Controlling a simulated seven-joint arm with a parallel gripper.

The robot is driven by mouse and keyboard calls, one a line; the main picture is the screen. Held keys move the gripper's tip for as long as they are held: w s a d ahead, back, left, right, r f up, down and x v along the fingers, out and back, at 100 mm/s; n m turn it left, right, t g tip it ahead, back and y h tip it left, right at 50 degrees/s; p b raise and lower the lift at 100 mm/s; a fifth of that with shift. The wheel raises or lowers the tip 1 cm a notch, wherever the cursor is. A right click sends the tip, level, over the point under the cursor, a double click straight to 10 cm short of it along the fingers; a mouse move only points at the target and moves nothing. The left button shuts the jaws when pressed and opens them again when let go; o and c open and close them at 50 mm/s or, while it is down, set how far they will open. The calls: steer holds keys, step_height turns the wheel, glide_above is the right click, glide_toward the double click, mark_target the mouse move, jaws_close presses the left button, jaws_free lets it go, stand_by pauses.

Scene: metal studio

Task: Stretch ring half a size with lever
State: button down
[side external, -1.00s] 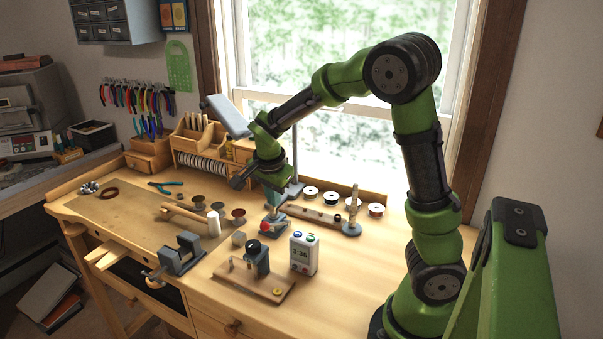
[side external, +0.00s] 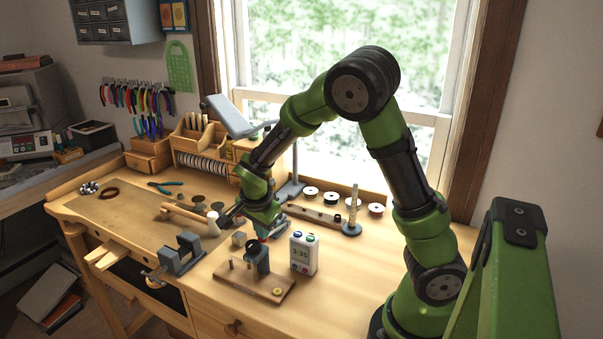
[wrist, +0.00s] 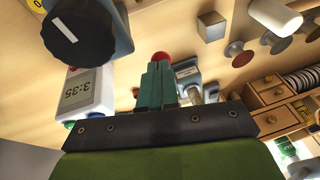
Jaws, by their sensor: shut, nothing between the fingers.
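My gripper (side external: 262,232) is low over the middle of the bench in the side view. In the wrist view its teal fingers (wrist: 157,84) are shut together and empty. A red ball knob (wrist: 161,57) shows right at the fingertips; whether they touch it I cannot tell. Beside the fingers is a blue-grey metal device (wrist: 187,72) with a small plate and a silvery cylindrical part (wrist: 211,92), partly hidden by my gripper. How the knob joins the device, and any ring on it, I cannot make out.
A black-knobbed device (side external: 256,258) on a wooden board stands in front, close to a white timer (side external: 303,253) reading 3:35. A grey cube (side external: 238,240), a white cylinder (side external: 213,222) and a vise (side external: 180,252) are to the left. Spools (side external: 343,195) line the back.

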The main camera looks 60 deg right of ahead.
steer(key=shift+a+f, duration=0.45)
steer(key=shift+f, duration=0.35)
